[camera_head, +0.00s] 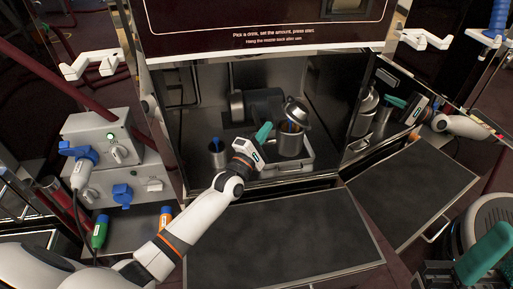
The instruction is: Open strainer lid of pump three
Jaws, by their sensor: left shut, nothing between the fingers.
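A metal strainer pot (291,146) stands in a shallow tray inside the open cabinet bay. Its round metal lid (297,110) is raised and tilted above the mouth. Something blue and orange shows in the opening under it. My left gripper (264,132), with teal fingers, is shut and empty just left of the pot's upper part. I cannot tell whether its tips touch the pot. Teal fingers of my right gripper (487,254) show at the lower right, away from the bay; their opening is unclear. No pump number is readable.
A small metal cup (217,155) with something blue inside stands left of the pot. A grey socket box (109,136) with blue plugs is at the left. The shiny side door (362,115) mirrors pot and arm. Dark flat panels (285,240) lie in front.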

